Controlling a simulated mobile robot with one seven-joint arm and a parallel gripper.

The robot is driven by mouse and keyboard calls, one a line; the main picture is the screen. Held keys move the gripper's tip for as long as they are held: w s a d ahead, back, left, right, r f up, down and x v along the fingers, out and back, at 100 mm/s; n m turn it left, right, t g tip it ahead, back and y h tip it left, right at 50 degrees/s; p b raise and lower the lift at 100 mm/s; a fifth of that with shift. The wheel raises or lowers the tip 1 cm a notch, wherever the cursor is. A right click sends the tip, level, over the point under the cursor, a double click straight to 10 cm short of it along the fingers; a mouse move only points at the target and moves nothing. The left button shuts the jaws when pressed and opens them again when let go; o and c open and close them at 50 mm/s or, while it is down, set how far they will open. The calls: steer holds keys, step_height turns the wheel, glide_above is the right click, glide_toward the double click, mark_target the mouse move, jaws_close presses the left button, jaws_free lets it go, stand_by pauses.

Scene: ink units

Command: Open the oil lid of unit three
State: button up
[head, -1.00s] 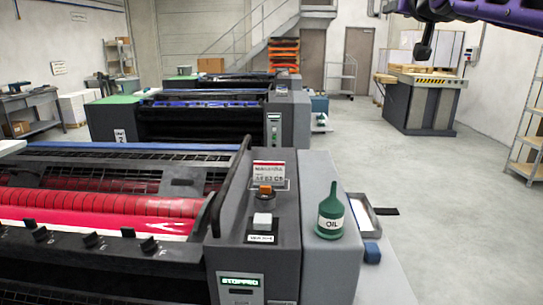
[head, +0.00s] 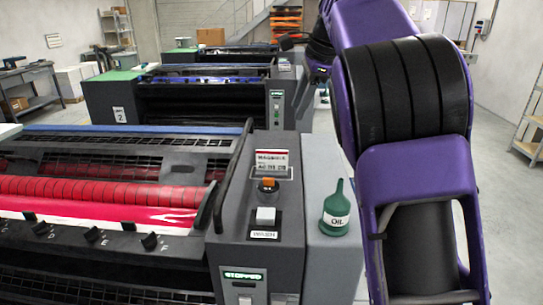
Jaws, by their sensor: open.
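The nearest ink unit (head: 262,200) has red rollers and a panel card that seems to read magenta; no unit number shows on it. Its green display (head: 243,275) reads STOPPED. The unit behind (head: 210,108) carries a 2 label. A green oil bottle (head: 335,212) stands upright on the near unit's grey side cabinet (head: 318,178). I cannot make out an oil lid; my arm covers the area right of the bottle.
An orange-topped button (head: 267,185) and a white button (head: 265,216) marked WASH sit on the near panel. A black rail (head: 234,172) rises beside them. My purple arm fills the right side and hides much of the floor. Shelving (head: 529,125) stands at far right.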

step_height(320, 180, down, 3)
steer(key=m+g+y, duration=0.1)
steer(key=m+g, duration=0.1)
steer(key=g, duration=0.1)
glide_toward(269, 179)
steer(key=shift+m, duration=0.3)
steer(key=x, duration=0.8)
steer(key=shift+w+a+f, duration=0.1)
steer(key=shift+f, duration=0.2)
jaws_close()
